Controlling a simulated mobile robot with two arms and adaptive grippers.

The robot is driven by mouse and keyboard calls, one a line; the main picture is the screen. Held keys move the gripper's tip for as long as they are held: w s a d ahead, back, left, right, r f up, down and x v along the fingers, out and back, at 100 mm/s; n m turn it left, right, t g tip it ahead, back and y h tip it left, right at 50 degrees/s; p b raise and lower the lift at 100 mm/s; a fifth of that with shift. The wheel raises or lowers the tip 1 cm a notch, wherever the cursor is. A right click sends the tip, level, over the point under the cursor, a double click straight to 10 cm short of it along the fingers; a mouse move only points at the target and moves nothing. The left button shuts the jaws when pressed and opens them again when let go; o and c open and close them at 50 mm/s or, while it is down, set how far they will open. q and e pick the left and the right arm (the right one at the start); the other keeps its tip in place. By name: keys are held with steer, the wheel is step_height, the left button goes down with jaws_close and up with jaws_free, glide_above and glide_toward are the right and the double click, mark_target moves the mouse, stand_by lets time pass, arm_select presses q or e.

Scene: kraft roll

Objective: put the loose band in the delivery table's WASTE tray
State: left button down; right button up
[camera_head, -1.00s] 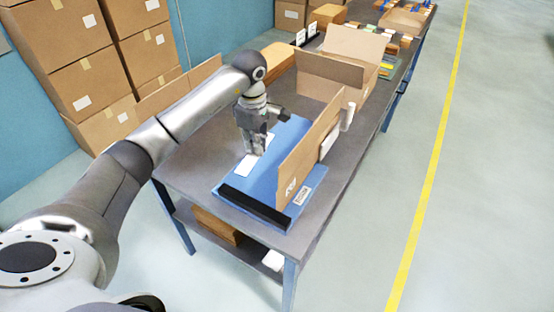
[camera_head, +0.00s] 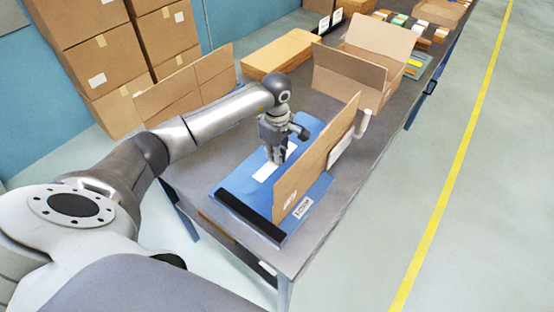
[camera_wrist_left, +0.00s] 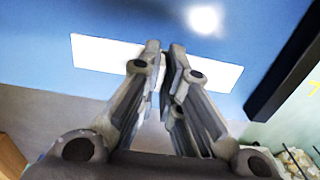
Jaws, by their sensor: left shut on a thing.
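My left gripper (camera_head: 276,156) points down over a blue board (camera_head: 237,184) on the grey table. In the left wrist view its two fingers (camera_wrist_left: 165,75) are close together with a narrow gap. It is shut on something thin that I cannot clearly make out. A flat white strip (camera_head: 265,173) lies on the blue surface by the fingertips; it also shows behind the fingers in the left wrist view (camera_wrist_left: 105,56). I cannot pick out the loose band for sure, nor read a WASTE marking. My right gripper is not in view.
An upright cardboard panel (camera_head: 312,155) stands close right of the gripper. A black bar (camera_head: 250,218) edges the board's front. An open carton (camera_head: 347,78) and a flat box (camera_head: 280,53) stand farther back. Stacked boxes (camera_head: 118,55) are at left. The floor at right is clear.

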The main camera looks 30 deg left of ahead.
arm_select(q)
step_height(320, 180, down, 4)
steer(key=shift+w+r+p, duration=0.1)
steer(key=shift+p, duration=0.25)
steer(key=shift+f+b, duration=0.25)
steer(key=shift+b, duration=0.05)
steer(key=c, duration=1.6)
jaws_free()
steer(key=shift+r, duration=0.15)
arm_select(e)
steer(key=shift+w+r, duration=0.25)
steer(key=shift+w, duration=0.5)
